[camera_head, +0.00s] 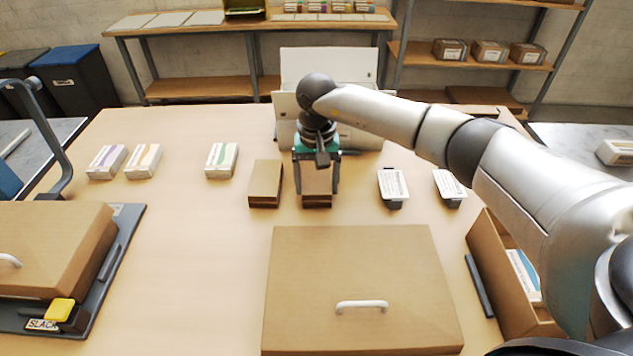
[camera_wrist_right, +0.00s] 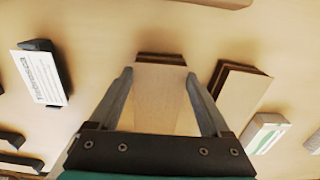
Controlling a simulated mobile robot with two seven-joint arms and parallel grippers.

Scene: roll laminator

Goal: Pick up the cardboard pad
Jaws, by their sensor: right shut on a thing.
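A brown cardboard pad (camera_head: 317,182) stands near the middle of the table, between the fingers of my right gripper (camera_head: 317,191). In the right wrist view the pad (camera_wrist_right: 160,100) fills the space between the two fingers, with darker brown layers at its far end. My right gripper is shut on it from both sides, pointing down. The pad appears to be at table level; I cannot tell whether it is lifted. A second, similar cardboard pad (camera_head: 265,181) lies just to its left, apart from the gripper. My left gripper is out of view.
A large cardboard box with a white handle (camera_head: 350,260) is in front. Small cartons (camera_head: 221,160) lie to the left, and two dark-based labelled items (camera_head: 393,186) to the right. A pale panelled machine (camera_head: 360,135) stands behind. An open cardboard box (camera_head: 490,260) is at right.

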